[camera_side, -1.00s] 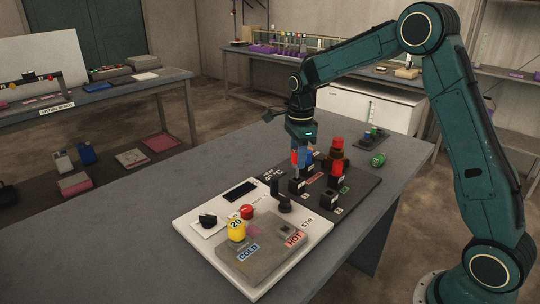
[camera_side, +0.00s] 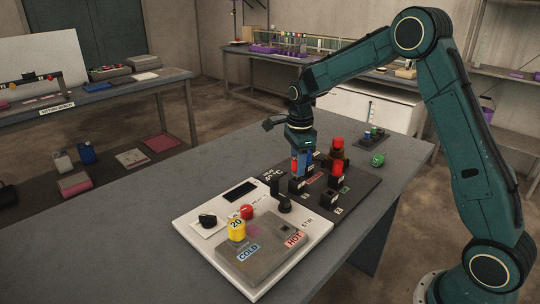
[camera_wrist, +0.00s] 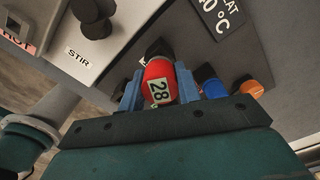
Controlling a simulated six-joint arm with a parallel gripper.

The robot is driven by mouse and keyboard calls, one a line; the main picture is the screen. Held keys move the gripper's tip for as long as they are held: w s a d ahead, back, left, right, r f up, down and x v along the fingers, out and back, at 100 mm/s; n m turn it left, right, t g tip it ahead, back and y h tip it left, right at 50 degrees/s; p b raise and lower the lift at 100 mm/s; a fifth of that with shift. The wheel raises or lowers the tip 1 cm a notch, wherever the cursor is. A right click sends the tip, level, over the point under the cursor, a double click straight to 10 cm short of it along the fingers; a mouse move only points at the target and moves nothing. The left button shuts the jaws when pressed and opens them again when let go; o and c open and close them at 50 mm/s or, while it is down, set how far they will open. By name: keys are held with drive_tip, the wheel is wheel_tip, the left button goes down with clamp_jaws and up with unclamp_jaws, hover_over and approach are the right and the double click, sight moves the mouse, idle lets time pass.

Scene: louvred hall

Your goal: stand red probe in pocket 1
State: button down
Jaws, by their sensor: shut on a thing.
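My gripper (camera_side: 300,164) is shut on the red probe (camera_side: 294,166), low over the dark block board. In the wrist view the red probe (camera_wrist: 158,82) carries a white label reading 28 and sits between the two blue fingers (camera_wrist: 160,90). A small black pocket block (camera_side: 297,185) with a white label is directly below the probe in the side view. Whether the probe's lower end is inside it cannot be told. Other black pocket blocks (camera_side: 331,198) stand to the right on the dark board (camera_side: 354,190).
A red-topped piece (camera_side: 338,142) stands in a brown block close right of my gripper. A blue piece (camera_wrist: 208,80) and an orange piece (camera_wrist: 252,89) show in the wrist view. A green piece (camera_side: 377,159) lies behind.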

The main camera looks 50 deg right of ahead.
drive_tip(key=shift+f, duration=0.7)
drive_tip(key=c, duration=0.9)
unclamp_jaws()
drive_tip(key=shift+r, duration=0.15)
drive_tip(key=shift+r, duration=2.4)
wheel_tip(320, 180, up, 14)
